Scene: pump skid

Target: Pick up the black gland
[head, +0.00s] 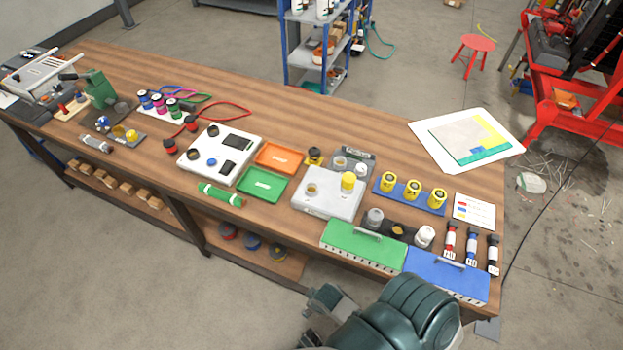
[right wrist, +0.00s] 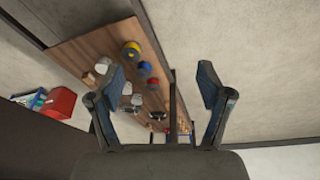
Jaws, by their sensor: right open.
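I cannot tell for sure which part is the black gland; several small dark round pieces are on the workbench (head: 330,125). A black-topped piece with a yellow base (head: 314,156) stands right of the orange tray. Small dark round fittings (head: 213,131) sit on the white panel left of the trays. My right gripper (right wrist: 163,85) is open and empty in the right wrist view, apart from any part. In the head view my right arm comes in at the bottom, in front of the bench's front edge. My left gripper is not in view.
An orange tray (head: 279,157) and a green tray (head: 263,184) lie mid-bench. A green case (head: 362,246) and a blue case (head: 446,275) line the front right edge. A lower shelf holds round parts (head: 252,243). Bare wood shows along the back.

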